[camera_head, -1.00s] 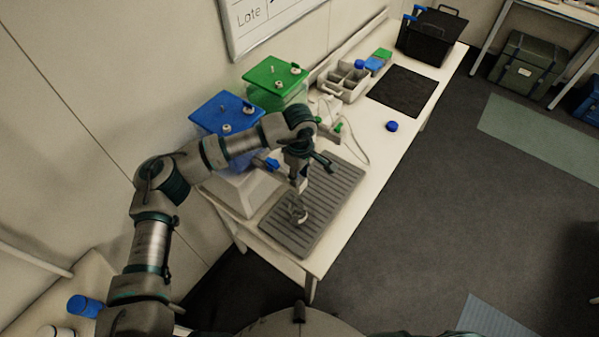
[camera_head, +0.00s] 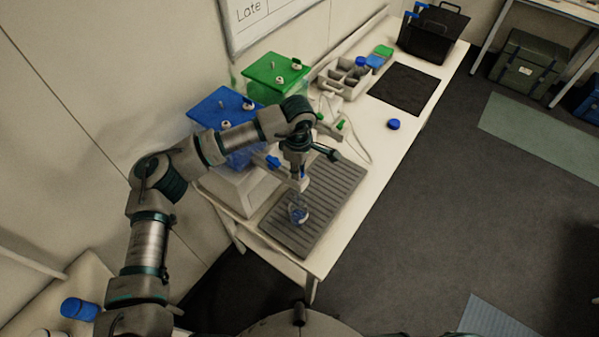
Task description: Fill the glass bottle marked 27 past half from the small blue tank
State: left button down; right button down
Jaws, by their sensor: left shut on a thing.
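The small blue tank (camera_head: 240,150) has a blue lid and stands on a white stand at the left of the bench, partly hidden by my left arm. Its pale tap (camera_head: 290,179) reaches out over the grey ribbed tray (camera_head: 335,185). My right gripper is not in view.
A green-lidded tank (camera_head: 275,78) with a green-handled tap (camera_head: 340,125) stands behind. Farther along are a divided caddy (camera_head: 345,82), a black mat (camera_head: 404,88) and a black crate (camera_head: 433,35). A blue cap (camera_head: 393,124) lies near the bench edge.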

pick_arm(q)
jog(key=n+b, duration=0.1)
jog(key=f+n+b, duration=0.1)
jog(key=shift+w+a+n, duration=0.1)
jog(key=shift+a+n, duration=0.05)
jog(key=shift+n, duration=0.25)
jog(key=n+b, duration=0.2)
jog(key=shift+r+n, duration=0.1)
jog(key=shift+n, duration=0.3)
jog(key=c, duration=1.9)
grip_release()
jog(key=shift+a+r+n+b, duration=0.15)
jog(key=shift+n+b, duration=0.4)
jog(key=shift+n, duration=0.65)
jog(key=shift+o, duration=0.4)
jog(key=shift+r+n+b, duration=0.1)
jog(key=shift+n+b, duration=0.25)
jog(key=shift+n, duration=0.45)
jog(key=shift+r+n, duration=0.1)
jog(key=shift+n, duration=0.4)
